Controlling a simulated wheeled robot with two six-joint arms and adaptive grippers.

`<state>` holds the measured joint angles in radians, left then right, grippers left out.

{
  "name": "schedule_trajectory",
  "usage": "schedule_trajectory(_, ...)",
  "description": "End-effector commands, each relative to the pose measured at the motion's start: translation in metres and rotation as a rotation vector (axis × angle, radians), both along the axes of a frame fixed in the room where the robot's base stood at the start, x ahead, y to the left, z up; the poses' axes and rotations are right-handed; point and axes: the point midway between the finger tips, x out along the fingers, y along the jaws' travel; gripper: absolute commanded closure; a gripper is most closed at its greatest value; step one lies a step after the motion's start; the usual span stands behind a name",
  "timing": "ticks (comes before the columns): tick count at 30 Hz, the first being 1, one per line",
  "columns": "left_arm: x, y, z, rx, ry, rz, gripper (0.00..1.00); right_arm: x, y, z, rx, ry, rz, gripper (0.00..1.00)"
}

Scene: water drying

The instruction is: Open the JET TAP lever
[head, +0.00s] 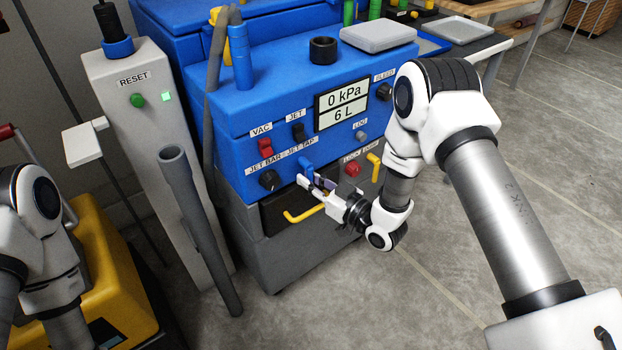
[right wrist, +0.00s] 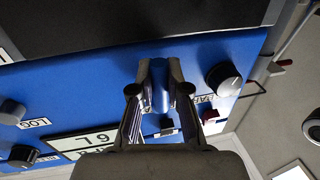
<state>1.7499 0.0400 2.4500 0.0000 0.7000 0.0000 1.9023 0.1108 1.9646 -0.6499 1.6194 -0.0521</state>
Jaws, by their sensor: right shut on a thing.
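The blue JET TAP lever (head: 306,168) is on the front of the blue machine (head: 237,113), under the JET TAP label (head: 301,146). My right gripper (head: 316,181) is at the lever. In the right wrist view, the blue lever (right wrist: 160,88) lies between the two fingertips, and the gripper is shut on it. The display (head: 343,103) reads 0 kPa and 6 L. My left arm shows at the left edge of the head view, but its gripper is out of view.
A black JET BAR knob (head: 269,180) is left of the lever. A yellow handle (head: 304,214) is below it, and a red button (head: 352,169) is to the right. A grey pipe (head: 200,230) stands in front of the white RESET post (head: 133,88). The floor at right is clear.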

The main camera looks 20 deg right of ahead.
Motion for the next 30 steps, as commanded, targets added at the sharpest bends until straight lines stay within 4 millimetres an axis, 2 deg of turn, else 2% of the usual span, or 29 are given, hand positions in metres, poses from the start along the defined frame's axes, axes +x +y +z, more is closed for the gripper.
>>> schedule_trajectory(2, 0.000, 0.000, 0.000, 0.000, 0.000, 0.000, 0.60, 0.000, 0.000, 0.000, 0.001, 0.000, 0.001, 1.00)
schedule_trajectory(3, 0.000, 0.000, 0.000, 0.000, 0.000, 0.000, 0.60, 0.000, 0.000, 0.000, 0.001, 0.000, 0.001, 0.71)
schedule_trajectory(4, 0.000, 0.000, 0.000, 0.000, 0.000, 0.000, 0.60, 0.000, 0.000, 0.000, 0.000, 0.000, 0.001, 0.60)
schedule_trajectory(5, 0.000, 0.000, 0.000, 0.000, 0.000, 0.000, 0.60, 0.000, 0.000, 0.000, 0.000, 0.000, 0.001, 0.59)
schedule_trajectory(13, 0.000, 0.000, 0.000, 0.000, 0.000, 0.000, 0.60, 0.000, 0.000, 0.000, 0.000, 0.000, 0.001, 0.59)
schedule_trajectory(17, 0.000, 0.000, 0.000, 0.000, 0.000, 0.000, 0.60, -0.008, -0.006, -0.001, -0.001, 0.002, -0.002, 0.59)
schedule_trajectory(20, 0.000, 0.000, 0.000, 0.000, 0.000, 0.000, 0.60, -0.025, -0.017, -0.001, 0.002, 0.004, -0.004, 0.59)
schedule_trajectory(27, 0.000, 0.000, 0.000, 0.000, 0.000, 0.000, 0.60, -0.078, -0.049, -0.002, 0.005, 0.004, -0.006, 0.59)
schedule_trajectory(30, 0.000, 0.000, 0.000, 0.000, 0.000, 0.000, 0.60, -0.093, -0.058, -0.003, 0.002, 0.003, -0.004, 0.59)
